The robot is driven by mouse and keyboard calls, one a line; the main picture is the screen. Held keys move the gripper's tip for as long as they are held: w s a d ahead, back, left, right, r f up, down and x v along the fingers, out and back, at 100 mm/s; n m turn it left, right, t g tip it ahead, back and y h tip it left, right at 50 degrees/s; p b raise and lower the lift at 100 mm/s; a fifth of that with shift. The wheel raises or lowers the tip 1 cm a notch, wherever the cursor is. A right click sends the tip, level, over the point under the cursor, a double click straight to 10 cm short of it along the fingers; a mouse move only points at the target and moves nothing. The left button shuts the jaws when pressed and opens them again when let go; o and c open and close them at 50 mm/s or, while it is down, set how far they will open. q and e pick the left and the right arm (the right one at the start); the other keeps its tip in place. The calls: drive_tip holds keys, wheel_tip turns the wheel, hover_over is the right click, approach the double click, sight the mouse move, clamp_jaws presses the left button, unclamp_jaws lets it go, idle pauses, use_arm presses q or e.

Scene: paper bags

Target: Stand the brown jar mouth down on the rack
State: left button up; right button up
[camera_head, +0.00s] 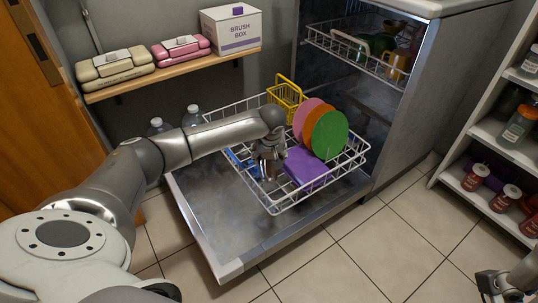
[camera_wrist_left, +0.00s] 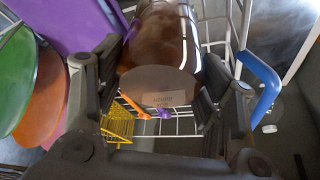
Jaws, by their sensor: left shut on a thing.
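The brown jar (camera_wrist_left: 165,40) is held between the fingers of my left gripper (camera_wrist_left: 160,98), seen in the left wrist view. Its flat base (camera_wrist_left: 155,85), with a small pale label, faces the wrist camera; its mouth is hidden. In the head view my left gripper (camera_head: 268,160) is over the pulled-out white wire rack (camera_head: 350,165), left of a purple item (camera_head: 305,168). There the jar is mostly hidden by the gripper, and I cannot tell whether it touches the rack. My right gripper (camera_head: 492,285) is at the bottom right corner, away from the rack; its finger opening is unclear.
Pink, orange and green plates (camera_head: 328,135) stand on the rack behind the purple item. A yellow basket (camera_head: 285,95) is at the back. A blue item (camera_head: 240,162) lies at the left. The open dishwasher door (camera_head: 215,225) is below. A shelf of jars (camera_head: 490,190) stands right.

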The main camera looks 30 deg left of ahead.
use_arm(q)
drive_tip(key=shift+f, duration=0.6)
drive_tip(key=o, duration=1.2)
drive_tip(key=shift+o, duration=0.2)
drive_tip(key=v, duration=1.2)
